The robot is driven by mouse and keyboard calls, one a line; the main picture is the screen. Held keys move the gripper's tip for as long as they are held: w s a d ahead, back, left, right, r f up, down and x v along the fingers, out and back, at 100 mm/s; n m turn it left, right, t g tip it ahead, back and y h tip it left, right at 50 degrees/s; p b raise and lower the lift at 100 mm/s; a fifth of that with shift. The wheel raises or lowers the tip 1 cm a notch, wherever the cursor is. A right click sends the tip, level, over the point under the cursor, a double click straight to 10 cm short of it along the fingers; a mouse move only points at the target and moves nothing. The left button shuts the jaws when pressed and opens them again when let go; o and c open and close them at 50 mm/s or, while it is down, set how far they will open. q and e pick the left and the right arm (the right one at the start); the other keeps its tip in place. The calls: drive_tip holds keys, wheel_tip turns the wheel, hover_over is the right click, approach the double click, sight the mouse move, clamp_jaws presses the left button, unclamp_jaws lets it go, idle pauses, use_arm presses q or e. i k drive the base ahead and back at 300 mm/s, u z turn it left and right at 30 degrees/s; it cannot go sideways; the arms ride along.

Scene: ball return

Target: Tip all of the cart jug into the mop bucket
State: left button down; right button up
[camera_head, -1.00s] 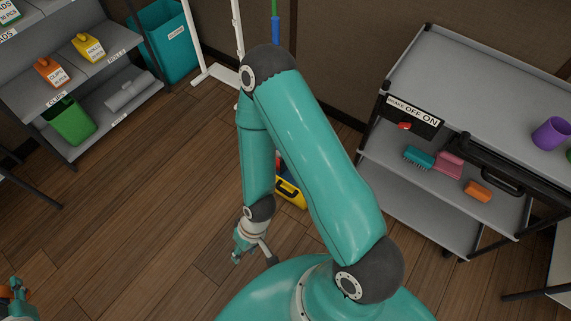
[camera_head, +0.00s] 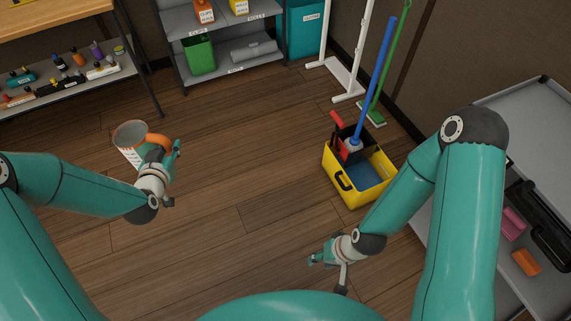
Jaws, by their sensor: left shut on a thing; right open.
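The jug (camera_head: 131,133) is a clear, round container with a marked side and an orange handle (camera_head: 158,140). My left gripper (camera_head: 168,153) is shut on the jug and holds it out over the floor at the left; the jug looks about upright. How much is in the jug, I cannot tell. The yellow mop bucket (camera_head: 349,191) stands on the floor right of centre, well apart from the jug, with blue water-like content showing. A red-handled wringer (camera_head: 339,127) and a blue mop pole (camera_head: 377,77) stand in it. My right gripper (camera_head: 325,262) is open and empty, in front of the bucket.
A grey cart (camera_head: 525,111) stands at the right edge with a pink brush (camera_head: 512,223) and an orange block (camera_head: 525,262). Shelves (camera_head: 265,75) and a workbench (camera_head: 60,22) line the back. The floor (camera_head: 235,165) between jug and bucket is clear.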

sight(366, 172)
drive_tip(key=z, duration=0.35)
drive_tip(key=k, duration=0.6)
drive_tip(key=z, duration=0.8)
drive_tip(key=i, duration=1.55)
drive_tip(key=u, duration=0.5)
